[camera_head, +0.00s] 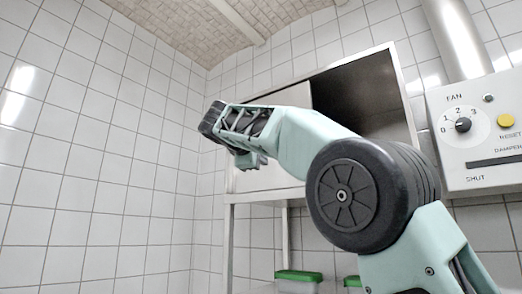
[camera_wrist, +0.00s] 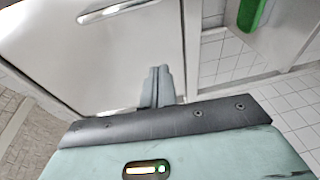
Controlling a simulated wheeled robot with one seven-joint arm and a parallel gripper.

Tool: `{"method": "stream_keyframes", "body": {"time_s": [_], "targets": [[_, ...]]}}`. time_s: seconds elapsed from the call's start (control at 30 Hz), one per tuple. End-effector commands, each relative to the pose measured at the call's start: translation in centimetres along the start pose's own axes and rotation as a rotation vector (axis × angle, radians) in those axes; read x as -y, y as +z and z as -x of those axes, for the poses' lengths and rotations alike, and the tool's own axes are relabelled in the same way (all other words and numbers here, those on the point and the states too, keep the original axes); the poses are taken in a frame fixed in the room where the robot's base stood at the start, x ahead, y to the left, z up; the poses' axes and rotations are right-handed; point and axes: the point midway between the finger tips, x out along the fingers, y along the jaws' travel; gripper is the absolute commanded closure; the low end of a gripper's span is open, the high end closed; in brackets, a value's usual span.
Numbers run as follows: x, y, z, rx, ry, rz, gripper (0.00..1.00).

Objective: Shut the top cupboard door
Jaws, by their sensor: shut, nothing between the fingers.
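The top cupboard (camera_head: 400,85) hangs on the tiled back wall. Its right part stands open on a dark interior. A white door panel (camera_head: 298,97) covers its left part, partly hidden behind my arm. In the wrist view a white panel (camera_wrist: 120,55), which looks like this door, fills the upper left, with a long pale recessed handle (camera_wrist: 112,11) near the top edge. My gripper (camera_wrist: 160,70) is shut and empty, its fingertips in front of the panel near its edge. I cannot tell whether they touch it.
A control box (camera_head: 480,135) with a fan dial is on the wall to the right, under a metal pipe (camera_head: 456,38). Green-lidded containers (camera_head: 298,275) stand below the cupboard; a green item (camera_wrist: 252,13) shows in the wrist view. The left tiled wall is bare.

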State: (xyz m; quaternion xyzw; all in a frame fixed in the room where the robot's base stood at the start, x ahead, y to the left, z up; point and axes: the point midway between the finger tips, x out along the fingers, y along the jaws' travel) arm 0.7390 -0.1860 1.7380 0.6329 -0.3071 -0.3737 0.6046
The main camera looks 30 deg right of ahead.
Motion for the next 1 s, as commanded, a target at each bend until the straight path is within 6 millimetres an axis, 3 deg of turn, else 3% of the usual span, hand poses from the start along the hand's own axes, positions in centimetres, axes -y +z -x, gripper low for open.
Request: {"method": "stream_keyframes", "body": {"time_s": [0.03,0.1,0.2,0.37,0.83,1.0], "targets": [[-2.0,0.8,0.5,0.029,0.042,-0.006,1.00],[-3.6,1.7,0.9,0.060,0.080,-0.010,1.00],[-4.6,2.4,0.9,0.080,0.103,-0.010,1.00],[-5.0,2.6,-0.8,0.083,0.103,-0.009,1.00],[-5.9,3.2,-9.2,0.080,0.101,-0.010,1.00],[-5.3,5.1,-7.9,0.073,0.099,-0.013,1.00]]}}
